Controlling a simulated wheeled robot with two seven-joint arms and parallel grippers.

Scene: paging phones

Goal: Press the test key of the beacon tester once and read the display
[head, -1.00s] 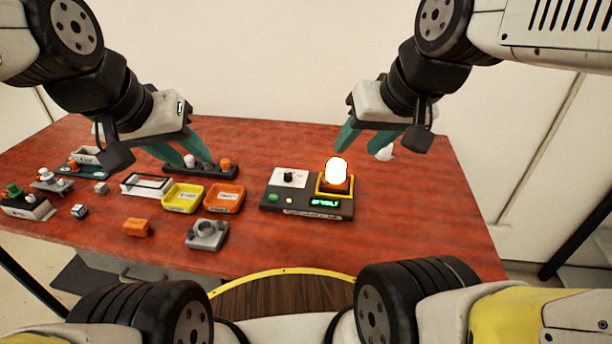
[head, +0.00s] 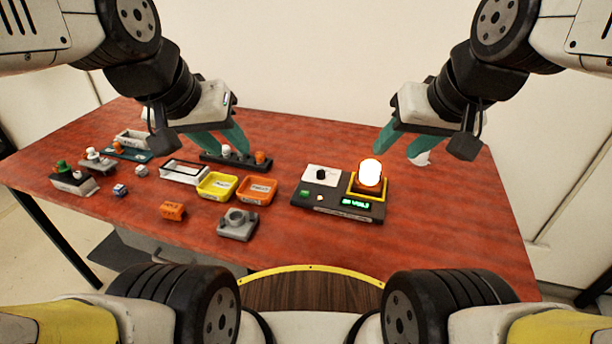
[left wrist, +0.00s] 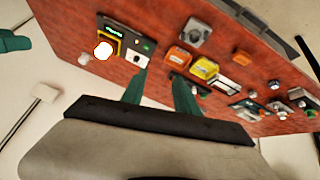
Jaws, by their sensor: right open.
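The beacon tester (head: 338,208) is a dark box on the red table, right of centre. Its glowing beacon (head: 370,172) stands in a yellow-edged square holder. Its green display (head: 357,203) is lit, but the text is too small to read surely. A green key (head: 305,193) and a small pale round spot (head: 319,198) sit at its front left. My left gripper (head: 229,155) is open and empty, near the dark rack, left of the tester. My right gripper (head: 398,155) is open and empty, behind and right of the beacon. The tester also shows in the left wrist view (left wrist: 118,28).
A yellow tray (head: 217,186) and an orange tray (head: 257,190) lie left of the tester. A grey fixture (head: 238,224) and an orange block (head: 173,211) are in front. A dark rack (head: 237,161) stands behind the trays.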

